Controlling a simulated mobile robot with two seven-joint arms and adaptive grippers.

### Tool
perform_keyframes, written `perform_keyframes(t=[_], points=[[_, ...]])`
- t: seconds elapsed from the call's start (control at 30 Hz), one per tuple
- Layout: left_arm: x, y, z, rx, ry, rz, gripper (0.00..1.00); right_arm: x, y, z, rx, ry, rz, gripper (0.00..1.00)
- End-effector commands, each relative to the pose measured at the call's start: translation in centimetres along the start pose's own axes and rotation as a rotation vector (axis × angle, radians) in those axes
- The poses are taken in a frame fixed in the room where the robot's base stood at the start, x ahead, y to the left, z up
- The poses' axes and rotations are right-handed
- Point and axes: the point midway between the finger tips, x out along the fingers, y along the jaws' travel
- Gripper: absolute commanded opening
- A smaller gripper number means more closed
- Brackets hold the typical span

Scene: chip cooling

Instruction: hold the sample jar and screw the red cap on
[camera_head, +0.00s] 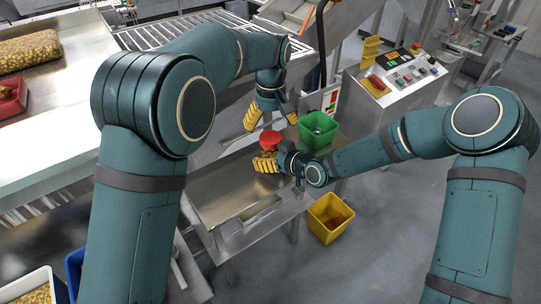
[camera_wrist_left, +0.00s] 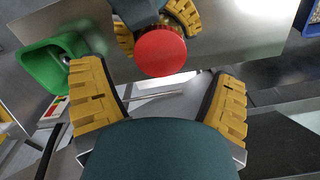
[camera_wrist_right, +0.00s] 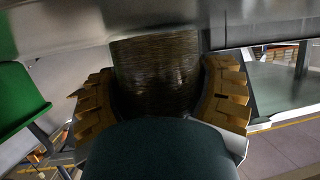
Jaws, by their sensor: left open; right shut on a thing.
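The red cap (camera_head: 269,139) sits at the top of the sample jar, which it mostly hides in the head view; I cannot tell whether it is threaded. The cap also shows in the left wrist view (camera_wrist_left: 160,52), beyond and between the open fingers. My left gripper (camera_head: 271,117) is open and empty above the cap, its fingers pointing down. My right gripper (camera_head: 265,163) is shut on the jar below the cap. In the right wrist view the brownish jar (camera_wrist_right: 155,75) stands between the yellow fingers; the cap is not visible there.
A green bin (camera_head: 318,130) stands just right of the grippers, and a yellow bin (camera_head: 330,217) is lower right. A bare metal table (camera_head: 225,185) lies below. A control panel (camera_head: 405,72) stands behind right. A red tray (camera_head: 10,97) is far left.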

Motion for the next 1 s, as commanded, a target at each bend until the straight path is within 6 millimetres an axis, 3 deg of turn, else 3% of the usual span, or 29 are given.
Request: perform_keyframes(t=[0.1,0.17,0.53,1.0], points=[[0.0,0.0,0.0,0.0,0.0,0.0,0.87,0.0,0.0,0.0,0.0,0.0,0.0,0.0],[0.0,0.0,0.0,0.0,0.0,0.0,1.0,0.0,0.0,0.0,0.0,0.0,0.0,0.0],[-0.8,0.0,0.0,0.0,0.001,0.001,1.0,0.0,0.0,0.0,0.0,0.0,0.0,0.0],[-9.5,0.1,-0.1,0.0,0.004,0.002,1.0,0.0,0.0,0.0,0.0,0.0,0.0,0.0]])
